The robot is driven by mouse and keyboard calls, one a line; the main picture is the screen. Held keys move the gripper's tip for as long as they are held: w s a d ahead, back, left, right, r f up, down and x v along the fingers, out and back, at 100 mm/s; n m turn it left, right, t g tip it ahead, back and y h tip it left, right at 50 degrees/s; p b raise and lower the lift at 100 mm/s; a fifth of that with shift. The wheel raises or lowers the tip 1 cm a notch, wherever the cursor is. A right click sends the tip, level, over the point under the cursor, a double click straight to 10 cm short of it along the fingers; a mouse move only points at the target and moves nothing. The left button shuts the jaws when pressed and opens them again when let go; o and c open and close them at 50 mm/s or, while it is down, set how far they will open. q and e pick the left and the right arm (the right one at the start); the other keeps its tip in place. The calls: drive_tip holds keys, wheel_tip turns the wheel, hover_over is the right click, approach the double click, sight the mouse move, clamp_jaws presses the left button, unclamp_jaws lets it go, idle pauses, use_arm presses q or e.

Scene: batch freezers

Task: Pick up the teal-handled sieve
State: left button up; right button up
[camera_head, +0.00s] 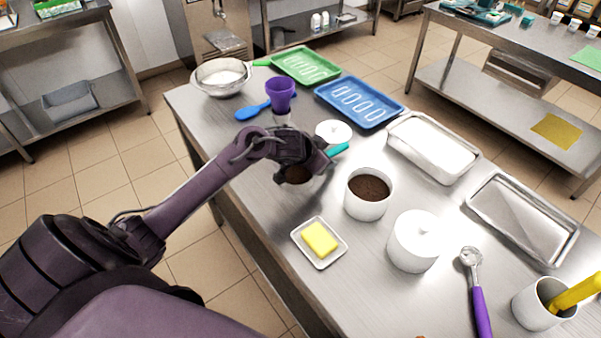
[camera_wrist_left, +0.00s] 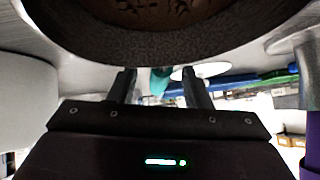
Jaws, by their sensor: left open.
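The teal-handled sieve shows its teal handle (camera_head: 338,149) in the head view, sticking out just right of my left gripper (camera_head: 318,160). In the left wrist view a large dark rim with brown inside (camera_wrist_left: 160,40) fills the top, close to the camera. My left gripper's two fingers (camera_wrist_left: 160,85) stand apart, with a bit of teal handle (camera_wrist_left: 160,76) visible between them. Whether the fingers touch it cannot be told. My right gripper is not in view.
A white pot of brown powder (camera_head: 367,193) and a lidded white pot (camera_head: 413,241) stand right of the gripper. A butter dish (camera_head: 300,241) is in front. A purple cup (camera_head: 281,95), blue spoon (camera_head: 252,110) and blue tray (camera_head: 382,122) lie behind. The left table edge is close.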

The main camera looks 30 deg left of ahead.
use_arm(q)
drive_tip(key=shift+r, duration=0.1)
clamp_jaws()
